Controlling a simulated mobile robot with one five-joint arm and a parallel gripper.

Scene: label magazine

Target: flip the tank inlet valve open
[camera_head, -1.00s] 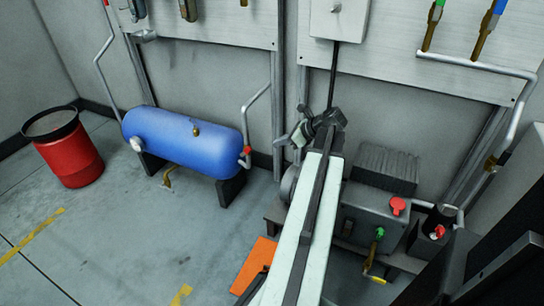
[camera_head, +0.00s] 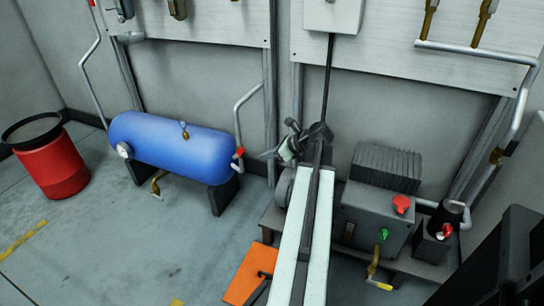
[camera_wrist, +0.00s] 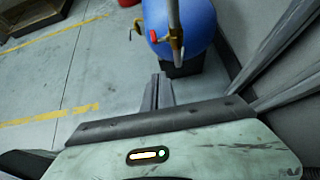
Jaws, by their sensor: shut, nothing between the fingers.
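The blue tank (camera_head: 172,148) lies on dark feet at the left of the head view. Its inlet valve (camera_head: 239,153) has a red handle and sits at the tank's right end, where a grey pipe comes down. In the wrist view the tank (camera_wrist: 205,28) is at the top, with the red handle (camera_wrist: 153,36) left of the brass valve body (camera_wrist: 177,42).
The grey inlet pipe (camera_head: 249,95) and wall struts (camera_head: 271,100) stand close to my gripper. A compressor unit (camera_head: 372,218) with red and green knobs is at the right. A red drum (camera_head: 52,168) stands far left. An orange plate (camera_head: 247,276) lies below. The floor before the tank is clear.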

